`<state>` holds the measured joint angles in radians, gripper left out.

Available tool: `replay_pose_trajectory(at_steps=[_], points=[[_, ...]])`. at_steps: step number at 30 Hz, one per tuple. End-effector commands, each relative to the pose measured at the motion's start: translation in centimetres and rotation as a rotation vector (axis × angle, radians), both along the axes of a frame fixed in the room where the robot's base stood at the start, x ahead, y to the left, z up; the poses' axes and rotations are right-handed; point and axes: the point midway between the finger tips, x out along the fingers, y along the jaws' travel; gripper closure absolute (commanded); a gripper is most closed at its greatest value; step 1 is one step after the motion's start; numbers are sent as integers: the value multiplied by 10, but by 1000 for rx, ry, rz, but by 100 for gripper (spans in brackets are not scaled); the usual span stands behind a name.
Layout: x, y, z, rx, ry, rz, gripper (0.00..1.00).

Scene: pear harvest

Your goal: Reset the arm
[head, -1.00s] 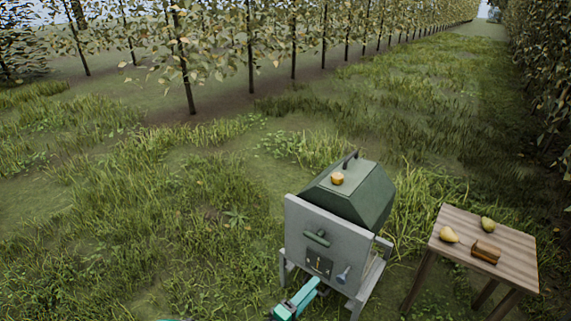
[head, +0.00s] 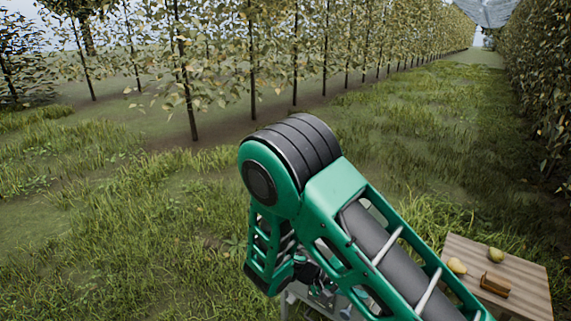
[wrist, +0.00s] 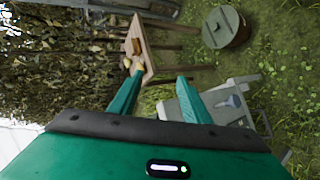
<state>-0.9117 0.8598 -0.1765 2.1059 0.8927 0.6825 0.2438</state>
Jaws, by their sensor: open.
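My gripper (wrist: 160,76) shows in the wrist view with its two teal fingers spread apart and nothing between them. In the head view my green arm is bent up high across the middle and right, and my gripper cannot be made out there. The arm hides most of the grey box on legs (head: 345,309), which shows only in part below it. In the wrist view the grey box (wrist: 208,106) lies beyond the right finger.
A round barrel-like object (wrist: 224,28) shows in the wrist view. Open grass lies left; tree rows stand behind.

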Motion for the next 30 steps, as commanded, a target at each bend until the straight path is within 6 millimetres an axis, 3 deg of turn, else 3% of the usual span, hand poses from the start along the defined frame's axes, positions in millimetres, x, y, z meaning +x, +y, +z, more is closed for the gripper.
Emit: replay_pose_trajectory(at_steps=[3,14,21,30], points=[[-5,-30,26,90,17,-103,56],[-44,-108,93,360,48,-347,56],[-85,-148,133,544,30,-468,56],[-149,-181,176,760,-31,-567,56]])
